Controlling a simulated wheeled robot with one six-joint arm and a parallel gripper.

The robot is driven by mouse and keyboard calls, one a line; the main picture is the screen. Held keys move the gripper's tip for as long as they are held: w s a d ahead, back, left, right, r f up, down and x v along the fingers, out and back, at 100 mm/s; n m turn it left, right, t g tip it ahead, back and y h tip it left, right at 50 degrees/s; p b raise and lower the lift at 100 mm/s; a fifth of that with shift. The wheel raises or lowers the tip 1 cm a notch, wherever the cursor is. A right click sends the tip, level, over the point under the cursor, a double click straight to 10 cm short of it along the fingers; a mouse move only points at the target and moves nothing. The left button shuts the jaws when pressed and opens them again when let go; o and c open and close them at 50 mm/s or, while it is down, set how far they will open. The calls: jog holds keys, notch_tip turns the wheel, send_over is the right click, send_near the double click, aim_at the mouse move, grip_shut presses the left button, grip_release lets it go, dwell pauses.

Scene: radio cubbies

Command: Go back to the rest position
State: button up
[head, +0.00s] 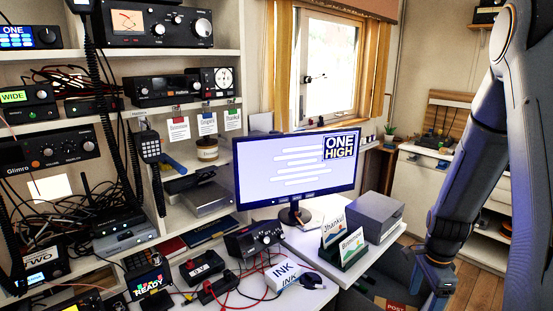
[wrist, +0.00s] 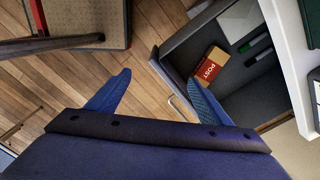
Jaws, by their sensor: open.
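My gripper (wrist: 157,98) is open and empty in the wrist view, its two blue fingers spread apart above the wooden floor. In the head view my gripper (head: 436,283) hangs at the lower right, at the end of my arm, pointing down. An open drawer (wrist: 178,61) lies just beyond the right finger in the wrist view. A red and tan box marked POST (wrist: 209,67) lies inside it, apart from my fingers. In the head view the POST box (head: 396,305) shows at the bottom edge, left of my gripper.
Shelves of radios and cables fill the left. The drawer also holds a green marker (wrist: 254,42). Wooden floor (wrist: 100,75) is clear below my gripper.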

jog(key=s+a+r+n+b, duration=0.3)
jog(key=s+a+r+n, duration=0.1)
jog(key=a+n, duration=0.5)
jog(key=s+a+r+n+b, duration=0.3)
jog(key=s+a+r+n, duration=0.1)
jog(key=s+a+n, duration=0.3)
jog(key=a+n, duration=0.2)
jog(key=a, duration=0.1)
jog(key=shift+a+r, duration=0.3)
jog(key=shift+a, duration=0.05)
jog(key=shift+s+a+n, duration=0.2)
jog(key=shift+s+n, duration=0.1)
jog(key=shift+n, duration=0.2)
jog(key=shift+c, duration=0.2)
